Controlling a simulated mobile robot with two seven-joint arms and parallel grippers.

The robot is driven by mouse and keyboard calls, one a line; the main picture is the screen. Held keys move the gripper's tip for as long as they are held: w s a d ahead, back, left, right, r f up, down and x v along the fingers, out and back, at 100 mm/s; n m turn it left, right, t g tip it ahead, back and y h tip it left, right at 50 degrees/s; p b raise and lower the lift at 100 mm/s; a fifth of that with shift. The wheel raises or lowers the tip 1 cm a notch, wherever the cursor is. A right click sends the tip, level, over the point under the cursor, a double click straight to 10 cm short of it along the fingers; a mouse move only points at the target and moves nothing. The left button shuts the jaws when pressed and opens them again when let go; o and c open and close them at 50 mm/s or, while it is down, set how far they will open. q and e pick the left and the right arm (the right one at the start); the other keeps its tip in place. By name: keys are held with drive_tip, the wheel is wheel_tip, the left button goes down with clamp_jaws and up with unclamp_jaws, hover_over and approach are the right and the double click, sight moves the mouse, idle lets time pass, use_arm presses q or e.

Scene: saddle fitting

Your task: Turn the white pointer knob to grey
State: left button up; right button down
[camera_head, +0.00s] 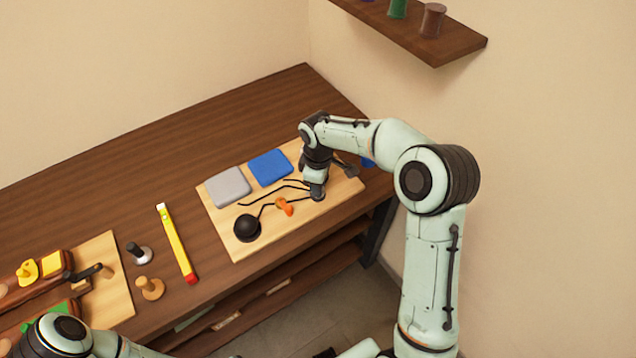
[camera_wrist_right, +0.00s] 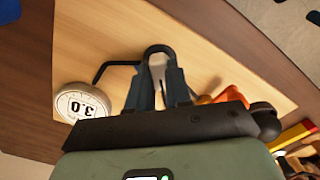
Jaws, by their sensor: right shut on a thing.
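In the head view my right gripper (camera_head: 317,193) reaches down onto the light wooden board (camera_head: 240,248), at its right part. It hides what it holds there. In the right wrist view my right gripper (camera_wrist_right: 158,92) is shut on a pale knob (camera_wrist_right: 157,66), the white pointer knob, with a dark rounded edge around it. Which way its pointer faces cannot be told. The grey pad (camera_head: 228,187) and the blue pad (camera_head: 270,167) lie along the board's far side. My left gripper is not in view; only part of my left arm shows at the bottom left.
A black ball (camera_head: 247,228) and an orange piece (camera_head: 284,206) sit on the same board, near thin black lines. A white round dial (camera_wrist_right: 80,102) stands close by. A yellow level (camera_head: 176,243) lies left of the board. A shelf (camera_head: 440,42) hangs above right.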

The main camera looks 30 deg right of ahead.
idle(0.5)
drive_tip(key=c, duration=1)
unclamp_jaws()
drive_tip(key=shift+c, duration=0.2)
drive_tip(key=shift+r, duration=0.1)
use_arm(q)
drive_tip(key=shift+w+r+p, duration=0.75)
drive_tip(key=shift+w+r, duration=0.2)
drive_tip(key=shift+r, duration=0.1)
use_arm(e)
wheel_tip(320, 180, up, 13)
drive_tip(key=shift+r, duration=0.15)
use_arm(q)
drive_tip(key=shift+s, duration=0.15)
